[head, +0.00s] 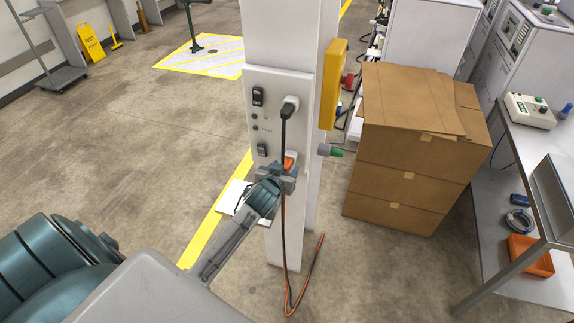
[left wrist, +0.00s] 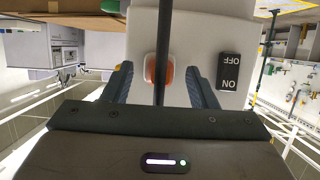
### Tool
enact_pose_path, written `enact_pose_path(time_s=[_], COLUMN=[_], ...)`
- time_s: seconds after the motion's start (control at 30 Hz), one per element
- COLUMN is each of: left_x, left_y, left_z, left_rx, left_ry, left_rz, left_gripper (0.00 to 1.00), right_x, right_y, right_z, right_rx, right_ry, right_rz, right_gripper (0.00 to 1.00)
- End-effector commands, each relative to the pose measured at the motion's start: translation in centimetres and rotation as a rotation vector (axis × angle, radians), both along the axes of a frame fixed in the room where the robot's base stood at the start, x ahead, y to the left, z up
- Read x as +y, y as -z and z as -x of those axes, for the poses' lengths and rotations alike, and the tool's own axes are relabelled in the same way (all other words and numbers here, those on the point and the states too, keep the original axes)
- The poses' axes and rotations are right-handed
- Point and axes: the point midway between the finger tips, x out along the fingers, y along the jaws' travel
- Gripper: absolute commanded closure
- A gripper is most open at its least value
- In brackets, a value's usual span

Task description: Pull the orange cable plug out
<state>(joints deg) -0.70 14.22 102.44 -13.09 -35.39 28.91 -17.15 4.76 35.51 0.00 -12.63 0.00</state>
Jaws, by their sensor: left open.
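The orange cable plug (head: 290,160) sits in the lower part of the white panel (head: 265,135) on the post. In the left wrist view the plug (left wrist: 158,70) lies between the finger lines, just beyond the tips, with a black cable (left wrist: 162,40) crossing in front of it. My left gripper (head: 284,170) is at the plug, fingers open on either side; the fingers also show in the left wrist view (left wrist: 162,84). I see no contact. A black plug (head: 290,104) sits in the upper socket, its black cable hanging down past my gripper. My right gripper is out of view.
An orange cable (head: 289,290) hangs down and loops near the floor. A grey and green connector (head: 330,151) sticks out from the post's right side, below a yellow box (head: 334,85). Stacked cardboard boxes (head: 415,160) stand to the right. The floor at left is open.

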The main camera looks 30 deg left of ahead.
Motion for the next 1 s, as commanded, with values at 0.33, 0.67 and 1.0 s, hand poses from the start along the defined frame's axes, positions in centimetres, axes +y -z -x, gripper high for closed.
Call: enact_pose_path(time_s=[0.33,0.67,1.0], left_x=[0.0,-0.1,-0.3], left_y=[0.0,0.0,0.0], left_z=[0.0,0.4,1.4], left_rx=[0.0,0.001,0.001], left_ry=[0.0,0.0,0.0], left_rz=[0.0,0.0,0.0], left_gripper=[0.96,1.0,1.0], right_x=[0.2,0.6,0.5], right_y=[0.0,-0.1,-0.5], right_z=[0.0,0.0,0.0], right_rx=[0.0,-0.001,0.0], right_ry=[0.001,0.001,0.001], right_rz=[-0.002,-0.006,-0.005], right_gripper=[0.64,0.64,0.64])
